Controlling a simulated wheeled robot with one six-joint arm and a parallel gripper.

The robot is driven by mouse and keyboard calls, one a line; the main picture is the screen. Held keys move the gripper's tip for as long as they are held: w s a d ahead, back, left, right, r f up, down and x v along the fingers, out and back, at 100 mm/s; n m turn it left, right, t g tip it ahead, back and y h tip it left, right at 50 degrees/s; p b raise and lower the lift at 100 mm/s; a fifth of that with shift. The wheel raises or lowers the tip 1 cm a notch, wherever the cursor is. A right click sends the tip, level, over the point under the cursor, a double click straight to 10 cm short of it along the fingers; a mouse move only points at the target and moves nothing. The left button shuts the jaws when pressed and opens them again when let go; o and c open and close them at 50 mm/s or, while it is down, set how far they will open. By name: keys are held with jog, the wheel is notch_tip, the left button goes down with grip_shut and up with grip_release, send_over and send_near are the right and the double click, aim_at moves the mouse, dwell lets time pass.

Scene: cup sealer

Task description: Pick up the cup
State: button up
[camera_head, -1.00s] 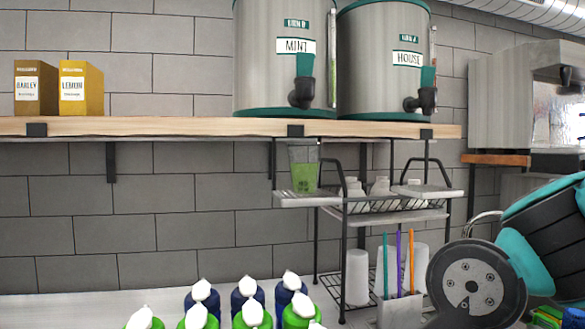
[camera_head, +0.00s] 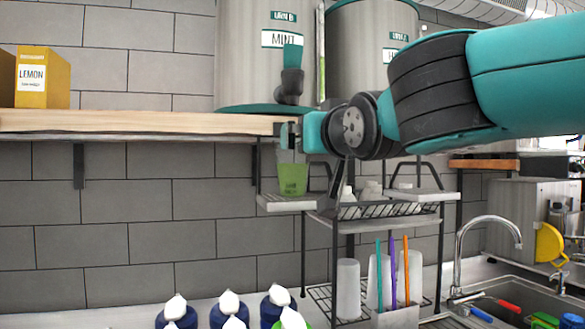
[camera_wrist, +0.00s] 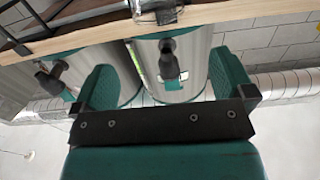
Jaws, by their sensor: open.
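The cup (camera_head: 292,179) is clear, with green contents, and stands upright on the small white drip tray (camera_head: 287,203) below the MINT urn in the head view. My gripper (camera_head: 289,136) is at the shelf's edge, by the cup's upper part, and hides its rim. I cannot tell whether it touches the cup. In the wrist view my gripper (camera_wrist: 163,64) has its two teal fingers spread wide with nothing between them. A clear shape at that view's top edge may be part of the cup.
The wooden shelf (camera_head: 130,121) holds the MINT urn (camera_head: 250,60), a second urn (camera_head: 365,55) and a LEMON box (camera_head: 42,77). A wire rack (camera_head: 375,211) stands right of the cup. Several bottles line the front; a sink (camera_head: 505,295) is at right.

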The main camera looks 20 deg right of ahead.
jog(key=w+p, duration=0.4)
jog(key=w, duration=0.5)
jog(key=p, duration=0.4)
send_over(292, 169)
jog(key=w+d, duration=0.1)
jog(key=w, duration=0.2)
jog(key=shift+s, duration=0.25)
jog(key=c, duration=1)
jog(key=shift+c, duration=1.4)
jog(key=shift+r, duration=0.1)
